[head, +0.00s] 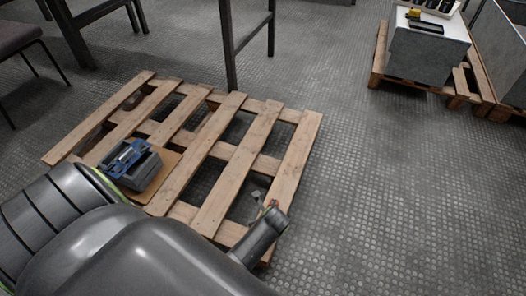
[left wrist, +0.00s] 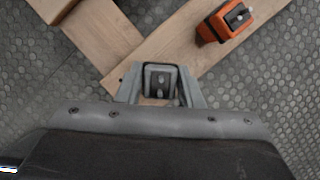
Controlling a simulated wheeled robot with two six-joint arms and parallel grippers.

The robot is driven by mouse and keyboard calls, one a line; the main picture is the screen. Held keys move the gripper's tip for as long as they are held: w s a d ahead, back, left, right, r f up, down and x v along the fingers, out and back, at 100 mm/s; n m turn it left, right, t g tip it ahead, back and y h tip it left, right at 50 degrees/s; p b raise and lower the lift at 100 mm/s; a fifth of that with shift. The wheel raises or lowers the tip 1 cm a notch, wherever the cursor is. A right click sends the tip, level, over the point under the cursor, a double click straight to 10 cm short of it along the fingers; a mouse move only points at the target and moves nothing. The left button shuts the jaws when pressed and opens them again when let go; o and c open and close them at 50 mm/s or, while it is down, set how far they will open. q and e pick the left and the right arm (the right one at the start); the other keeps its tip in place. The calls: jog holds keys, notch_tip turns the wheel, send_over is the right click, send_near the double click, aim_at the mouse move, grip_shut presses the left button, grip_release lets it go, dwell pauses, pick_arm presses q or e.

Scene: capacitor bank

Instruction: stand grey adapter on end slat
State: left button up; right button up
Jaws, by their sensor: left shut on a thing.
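The grey adapter (left wrist: 160,80) is a small squarish block with a dark rim, seen from above in the left wrist view. My left gripper (left wrist: 160,90) is shut on it, with one finger on each side. The adapter is over or at a wooden corner where two boards meet; I cannot tell whether it touches the wood. In the head view my left gripper (head: 262,202) is at the near right part of the pallet (head: 228,178), by the end slat (head: 303,145) on its right side. The adapter is not clear there. My right gripper is not in view.
An orange block with a dark top (left wrist: 231,19) sits on a board beside the gripper. A grey bin with blue parts (head: 131,165) stands on the pallet's left. Gaps lie between slats. Another pallet with a grey box (head: 425,55) is at back right. Floor to the right is clear.

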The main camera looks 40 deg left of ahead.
pick_arm(q)
jog(key=shift+f, duration=0.75)
jog(key=shift+r, duration=0.1)
jog(key=o, duration=1)
